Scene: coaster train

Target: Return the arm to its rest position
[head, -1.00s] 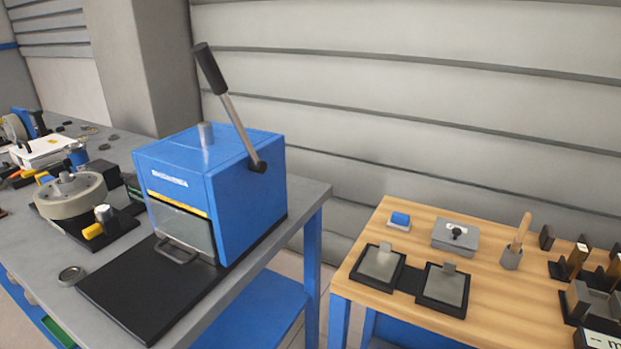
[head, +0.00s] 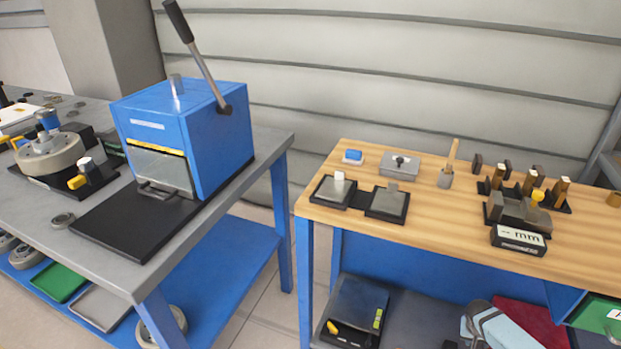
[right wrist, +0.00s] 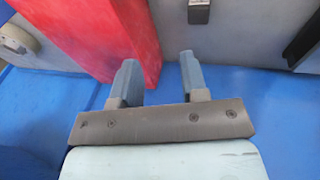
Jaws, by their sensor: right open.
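My right gripper (right wrist: 158,82) shows in the right wrist view. Its two grey fingers are apart with nothing between them. Beyond the fingers are a blue surface (right wrist: 235,110) and a red piece (right wrist: 110,35); the tips appear close to the red piece, but whether they touch it I cannot tell. My left gripper is in neither view. In the head view, a light blue-grey shape (head: 495,325) at the lower right edge, below the wooden table, looks like part of my right arm.
A blue press (head: 215,150) with a raised black-handled lever stands on the grey bench (head: 235,215). The wooden table (head: 430,228) at right holds two dark pads (head: 386,203), a grey box (head: 400,165) and a gauge marked mm (head: 518,240). Floor shows between bench and table.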

